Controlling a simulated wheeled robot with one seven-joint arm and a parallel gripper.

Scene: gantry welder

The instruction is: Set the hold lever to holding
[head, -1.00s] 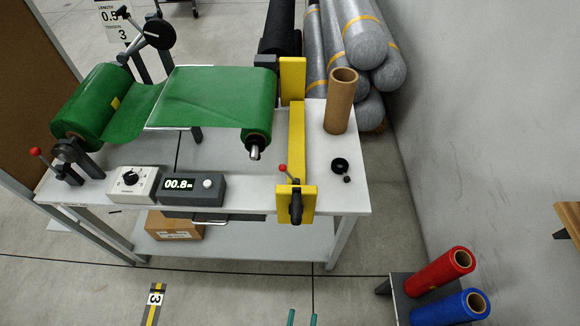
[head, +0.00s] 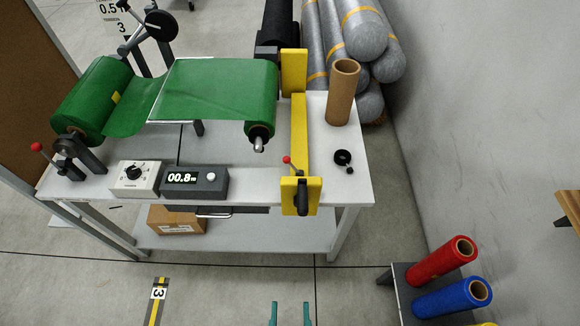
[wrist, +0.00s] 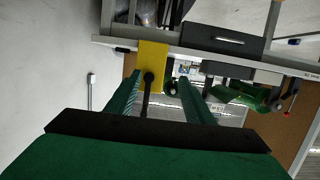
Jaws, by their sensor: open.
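Two red-balled levers show in the head view: a small one (head: 287,160) on the yellow frame (head: 299,130) at the bench's right, and one (head: 37,147) on the black bracket beside the green roll at the left. I cannot tell which is the hold lever. A black handle (head: 302,200) is on the frame's front yellow plate; it also shows in the wrist view (wrist: 148,78), in line with the space between my fingers. My gripper (head: 290,313) is open and empty, in front of the bench, apart from it. The wrist view also shows its teal fingers (wrist: 160,88).
A green film roll (head: 90,95), a dial box (head: 136,178) and a display reading 00.8 (head: 194,181) are on the bench. A cardboard tube (head: 343,92) stands at the right. Floor in front is clear.

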